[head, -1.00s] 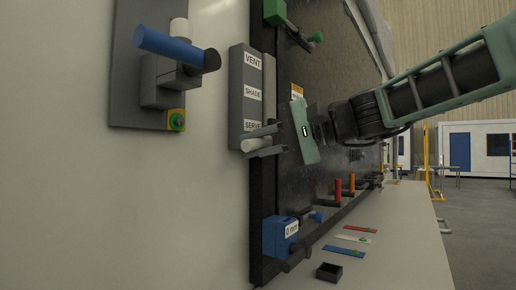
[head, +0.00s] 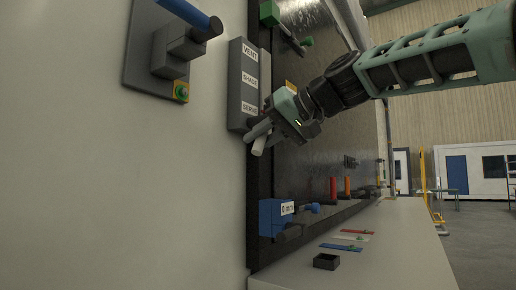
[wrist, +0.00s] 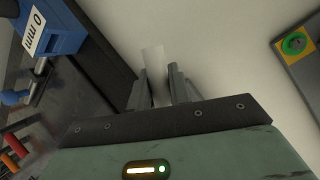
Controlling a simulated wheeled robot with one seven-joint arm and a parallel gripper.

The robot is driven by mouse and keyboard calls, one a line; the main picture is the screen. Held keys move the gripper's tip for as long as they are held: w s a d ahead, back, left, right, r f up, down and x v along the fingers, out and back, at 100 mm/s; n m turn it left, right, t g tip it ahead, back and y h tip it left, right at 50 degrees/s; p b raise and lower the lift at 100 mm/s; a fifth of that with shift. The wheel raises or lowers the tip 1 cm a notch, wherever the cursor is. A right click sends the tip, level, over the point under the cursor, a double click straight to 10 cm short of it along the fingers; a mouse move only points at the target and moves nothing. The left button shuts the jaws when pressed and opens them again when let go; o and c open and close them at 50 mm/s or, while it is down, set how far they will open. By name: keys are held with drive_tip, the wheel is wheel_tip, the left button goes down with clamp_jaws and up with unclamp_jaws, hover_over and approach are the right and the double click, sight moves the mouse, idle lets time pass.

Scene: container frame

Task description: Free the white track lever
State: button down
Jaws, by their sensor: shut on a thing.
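The white track lever (head: 261,145) is a short pale bar at the lower end of the grey track panel (head: 236,95), by its bottom label, which seems to read SERVE. My gripper (head: 256,134) is shut on the lever, reaching in from the right with its body tilted. In the wrist view the pale lever (wrist: 155,62) lies between the two dark fingers of my gripper (wrist: 157,80). The fingers partly hide the lever's root, so I cannot tell whether it sits in a notch. VENT and SHADE labels stand higher on the panel.
A blue block (head: 272,220) with a white label is mounted below; in the wrist view (wrist: 62,32) the label reads 0 mm. A blue-handled grey fixture (head: 172,52) with a green button (head: 181,91) is at upper left. A black tray (head: 326,262) and coloured strips lie on the ledge.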

drive_tip(key=shift+w+d+f+n+t+h+b, duration=0.2)
drive_tip(key=shift+w+d+n+t+h+b, duration=0.2)
drive_tip(key=shift+n+t+b, duration=0.4)
drive_tip(key=shift+w+d+f+n+t+h+b, duration=0.15)
drive_tip(key=shift+w+d+n+t+h+b, duration=0.25)
drive_tip(key=shift+n+b, duration=0.65)
drive_tip(key=shift+w+r, duration=0.1)
drive_tip(key=c, duration=1.3)
unclamp_jaws()
drive_tip(key=b+v, duration=0.2)
drive_tip(key=v, duration=1.5)
drive_tip(key=shift+s, duration=0.3)
drive_tip(key=shift+a, duration=0.1)
